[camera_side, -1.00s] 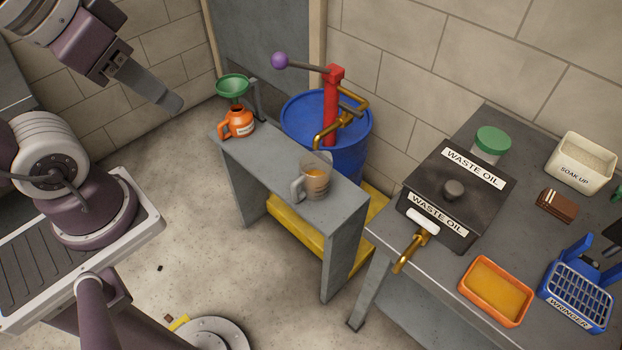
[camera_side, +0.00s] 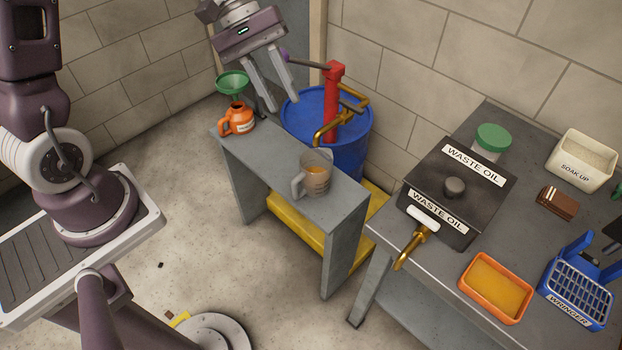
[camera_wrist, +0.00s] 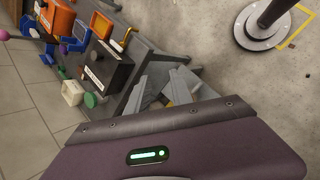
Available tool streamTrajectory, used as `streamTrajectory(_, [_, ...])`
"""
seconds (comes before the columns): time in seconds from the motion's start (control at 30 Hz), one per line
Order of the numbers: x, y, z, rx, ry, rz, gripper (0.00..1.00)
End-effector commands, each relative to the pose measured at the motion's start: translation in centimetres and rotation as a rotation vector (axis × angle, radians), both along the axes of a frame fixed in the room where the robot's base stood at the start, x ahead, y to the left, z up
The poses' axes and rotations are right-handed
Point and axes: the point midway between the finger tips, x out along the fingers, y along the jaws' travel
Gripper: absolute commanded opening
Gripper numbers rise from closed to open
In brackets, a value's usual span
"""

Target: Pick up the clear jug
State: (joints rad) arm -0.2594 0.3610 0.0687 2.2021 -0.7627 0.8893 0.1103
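The clear jug (camera_side: 316,178) stands upright on the narrow grey bench (camera_side: 345,197). It holds some amber liquid, and its handle points left. My gripper (camera_side: 282,108) is above and behind the jug to the left, near the blue drum. Its two fingers are apart with nothing between them, pointing down. In the wrist view the fingers (camera_wrist: 165,88) are also spread apart, and I cannot make out the jug there.
An orange can (camera_side: 237,120) with a green funnel (camera_side: 232,83) stands at the bench's left end. Behind are a blue drum (camera_side: 345,155) and red pump (camera_side: 333,100) with a lever. A waste oil box (camera_side: 468,178) sits on the right table.

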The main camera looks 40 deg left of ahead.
Motion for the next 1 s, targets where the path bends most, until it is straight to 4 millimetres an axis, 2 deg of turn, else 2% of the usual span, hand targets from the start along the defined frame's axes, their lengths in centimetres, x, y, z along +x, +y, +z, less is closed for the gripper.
streamTrajectory(0.03, [1.7, 1.2, -3.5, -0.062, 0.085, 0.105, 0.27])
streamTrajectory(0.07, [2.7, 2.0, -5.6, -0.098, 0.128, 0.172, 0.27])
streamTrajectory(0.1, [3.7, 3.1, -8.6, -0.14, 0.184, 0.264, 0.27])
streamTrajectory(0.17, [4.6, 4.7, -13.2, -0.193, 0.263, 0.394, 0.27])
streamTrajectory(0.2, [4.8, 5.7, -16.2, -0.22, 0.309, 0.475, 0.27])
streamTrajectory(0.3, [4.3, 7.5, -22.5, -0.265, 0.402, 0.64, 0.27])
streamTrajectory(0.4, [3.4, 8.5, -26.3, -0.285, 0.456, 0.738, 0.27])
streamTrajectory(0.53, [3.1, 8.1, -28.6, -0.292, 0.479, 0.778, 0.27])
streamTrajectory(1.0, [4.4, 2.0, -34.7, -0.292, 0.48, 0.774, 0.27])
